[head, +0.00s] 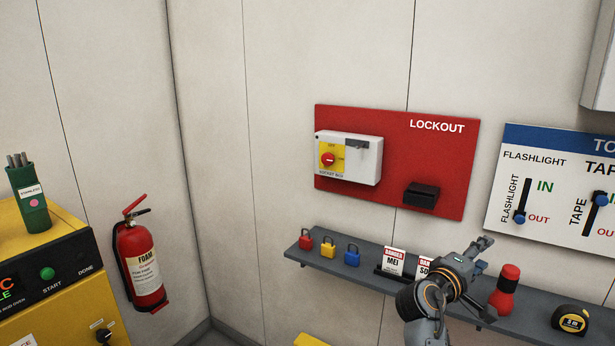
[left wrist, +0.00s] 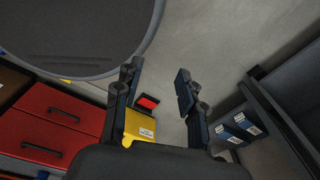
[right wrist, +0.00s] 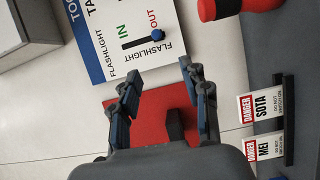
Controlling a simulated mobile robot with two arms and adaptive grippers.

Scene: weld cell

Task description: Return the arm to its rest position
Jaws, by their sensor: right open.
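My right gripper (head: 480,250) is in front of the shelf in the head view, between the danger tags and the red flashlight. In the right wrist view my right gripper (right wrist: 158,88) has its fingers spread with nothing between them, facing the wall boards. My left gripper (left wrist: 155,85) shows only in the left wrist view. Its fingers are apart and empty, above the floor. The left arm is not in the head view.
The shelf (head: 375,278) holds red, yellow and blue padlocks (head: 328,248), danger tags (head: 393,261), a red flashlight (head: 505,290) and a tape measure (head: 570,320). Behind are the lockout board (head: 400,125) and tool board (head: 548,140). A fire extinguisher (head: 140,260) hangs left.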

